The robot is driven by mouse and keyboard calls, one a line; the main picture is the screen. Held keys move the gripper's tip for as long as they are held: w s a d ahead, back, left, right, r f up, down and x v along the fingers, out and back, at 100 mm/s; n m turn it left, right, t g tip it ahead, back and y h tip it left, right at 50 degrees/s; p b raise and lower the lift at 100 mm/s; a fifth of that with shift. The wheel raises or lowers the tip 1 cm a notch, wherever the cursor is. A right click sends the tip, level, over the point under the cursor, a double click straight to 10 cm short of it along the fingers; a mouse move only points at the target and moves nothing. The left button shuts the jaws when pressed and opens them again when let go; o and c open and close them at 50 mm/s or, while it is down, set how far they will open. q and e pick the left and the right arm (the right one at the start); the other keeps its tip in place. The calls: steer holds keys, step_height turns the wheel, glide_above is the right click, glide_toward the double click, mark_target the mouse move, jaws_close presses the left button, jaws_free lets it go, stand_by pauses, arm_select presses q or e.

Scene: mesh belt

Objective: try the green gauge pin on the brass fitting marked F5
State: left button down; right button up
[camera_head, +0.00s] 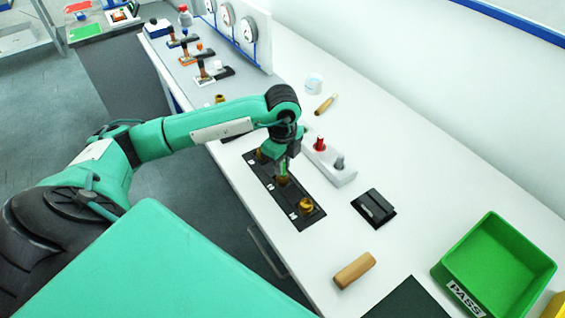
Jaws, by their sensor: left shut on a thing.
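My left gripper (281,160) points down over the black fitting strip (262,178) and is shut on the green gauge pin (284,170). Only a small part of the pin shows between the fingers. It is right above or at the middle brass fitting (282,181); I cannot tell whether its tip is inside. Another brass fitting (305,205) stands at the near end of the strip, and a third (260,155) is partly hidden at the far end. The strip's white marks are too small to read, so F5 cannot be made out. My right gripper is out of view.
A white pin holder (344,178) with a red pin (320,143) and a grey pin (339,163) stands close right of the gripper. A black device (373,208), wooden block (354,270) and green PASS bin (490,262) are nearer. Gauges (228,14) stand far back.

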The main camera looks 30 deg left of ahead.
arm_select(q)
steer(key=shift+r+p, duration=0.55)
steer(key=shift+r, duration=0.55)
steer(key=shift+r, duration=0.1)
steer(key=shift+r+p, duration=2)
steer(key=shift+r, duration=0.95)
